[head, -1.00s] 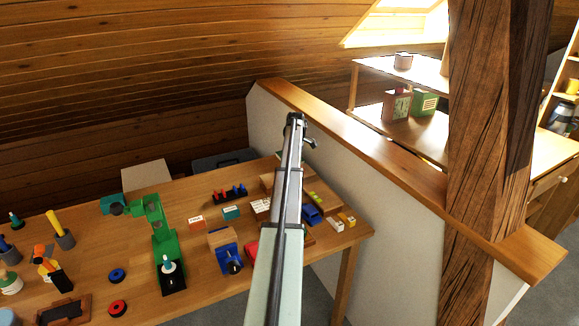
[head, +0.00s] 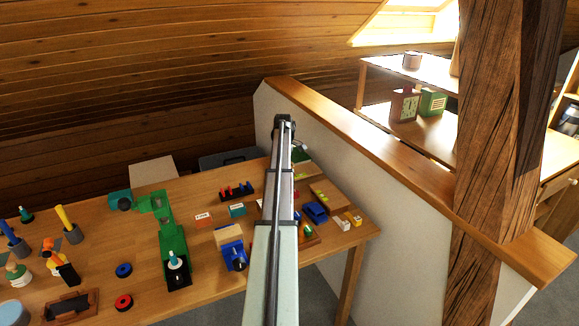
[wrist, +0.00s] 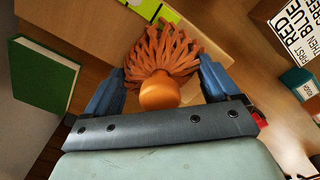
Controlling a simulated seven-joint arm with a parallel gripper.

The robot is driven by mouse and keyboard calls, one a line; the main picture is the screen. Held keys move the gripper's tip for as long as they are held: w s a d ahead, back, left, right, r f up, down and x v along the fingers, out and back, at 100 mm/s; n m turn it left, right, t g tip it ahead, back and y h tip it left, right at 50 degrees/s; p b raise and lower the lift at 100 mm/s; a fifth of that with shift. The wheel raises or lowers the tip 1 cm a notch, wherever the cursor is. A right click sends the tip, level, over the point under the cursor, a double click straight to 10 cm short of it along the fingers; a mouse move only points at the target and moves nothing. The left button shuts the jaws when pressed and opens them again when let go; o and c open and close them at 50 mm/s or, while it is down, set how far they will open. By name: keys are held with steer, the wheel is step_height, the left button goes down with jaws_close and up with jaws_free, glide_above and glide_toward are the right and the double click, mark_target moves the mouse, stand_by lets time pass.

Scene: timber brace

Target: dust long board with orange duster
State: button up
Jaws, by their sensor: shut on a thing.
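The orange duster (wrist: 160,92) has a round orange handle end and a fan of orange strands. In the wrist view my gripper (wrist: 162,72) is shut on it, with a blue finger on each side. The strands spread over a brown wooden board (wrist: 88,40) with a yellow-green label at its edge; this seems to be the long board. Whether the strands touch it I cannot tell. In the head view my arm covers the duster and part of the boards; a board with yellow-green marks (head: 328,196) shows right of the arm.
A green book (wrist: 45,82) lies left of the duster in the wrist view. A lettered box (wrist: 296,32) is at the right. The workbench (head: 100,240) holds a green tool (head: 170,250), a blue tool (head: 235,255) and several small blocks. A low wall (head: 360,150) borders it.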

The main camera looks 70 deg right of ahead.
steer(key=shift+w+a, duration=0.9)
steer(key=shift+a, duration=0.05)
steer(key=shift+w+a+r, duration=0.1)
steer(key=shift+w, duration=0.05)
step_height(320, 180, up, 8)
